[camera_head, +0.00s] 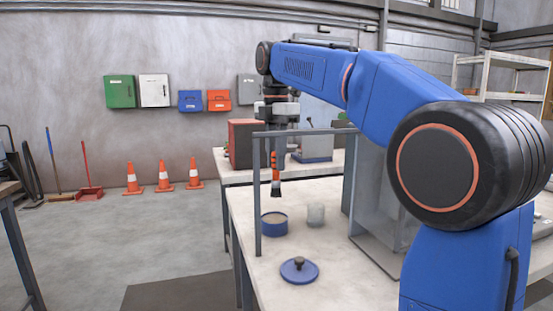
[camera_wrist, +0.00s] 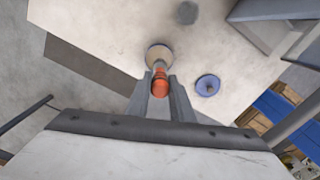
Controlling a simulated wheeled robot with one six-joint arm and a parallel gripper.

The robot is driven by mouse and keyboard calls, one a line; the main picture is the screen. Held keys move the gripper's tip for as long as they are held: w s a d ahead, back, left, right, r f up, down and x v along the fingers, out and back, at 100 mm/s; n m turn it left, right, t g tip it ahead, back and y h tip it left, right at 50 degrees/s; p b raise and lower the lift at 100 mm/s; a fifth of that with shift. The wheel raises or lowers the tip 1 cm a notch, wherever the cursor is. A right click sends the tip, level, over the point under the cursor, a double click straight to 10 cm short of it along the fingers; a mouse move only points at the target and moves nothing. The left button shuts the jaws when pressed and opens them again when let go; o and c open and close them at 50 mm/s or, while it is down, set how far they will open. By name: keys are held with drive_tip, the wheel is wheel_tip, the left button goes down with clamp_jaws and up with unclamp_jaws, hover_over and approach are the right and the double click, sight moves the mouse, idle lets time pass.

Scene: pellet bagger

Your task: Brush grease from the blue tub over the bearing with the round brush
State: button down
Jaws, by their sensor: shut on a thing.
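The round brush (camera_head: 276,181) hangs upright, dark bristles down, with an orange and black handle. My gripper (camera_head: 277,153) is shut on its handle; the wrist view also shows the orange handle (camera_wrist: 160,82) between the fingers. The open blue tub (camera_head: 274,229) with pale tan content stands on the table, below the brush. In the wrist view the tub (camera_wrist: 151,54) lies just beyond the brush tip. The bristles are clear of the tub in the head view. I cannot make out the bearing in either view.
A blue lid (camera_head: 299,271) with a dark knob lies on the table in front of the tub. A thin grey frame post (camera_head: 257,200) rises at the table's left edge. A grey panelled machine (camera_head: 376,200) stands right.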

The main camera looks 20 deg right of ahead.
sight(274, 180)
drive_tip(key=shift+a+f, duration=0.15)
drive_tip(key=shift+a, duration=0.05)
drive_tip(key=shift+f, duration=2.85)
drive_tip(key=shift+f, duration=0.55)
drive_tip(key=shift+r, duration=0.1)
drive_tip(key=shift+r, duration=3.45)
